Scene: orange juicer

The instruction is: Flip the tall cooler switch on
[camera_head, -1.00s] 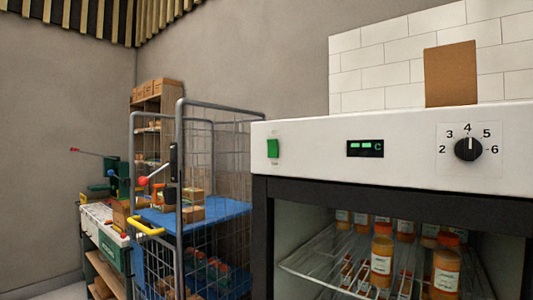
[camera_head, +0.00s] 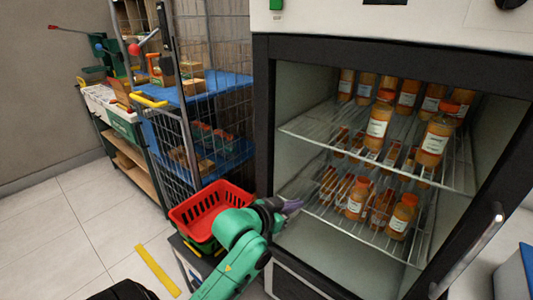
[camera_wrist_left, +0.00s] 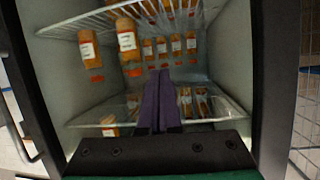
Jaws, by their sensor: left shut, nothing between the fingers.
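The tall cooler (camera_head: 262,120) stands at the right of the head view with its front open to the inside. Its green switch (camera_head: 276,5) is at the top edge of that view, on the white panel, partly cut off. My left gripper (camera_head: 294,206) is shut and empty, in front of the cooler's opening near its left side, well below the switch. In the left wrist view the purple fingers (camera_wrist_left: 160,100) are together and point toward the cooler's shelves. The switch does not show there. My right gripper is not in view.
Orange bottles (camera_head: 378,128) stand and lie on two wire shelves (camera_head: 300,128) in the cooler. A red basket (camera_head: 180,213) sits low, left of my left gripper. A wire cage trolley (camera_head: 186,140) stands behind it. The floor at left is mostly clear.

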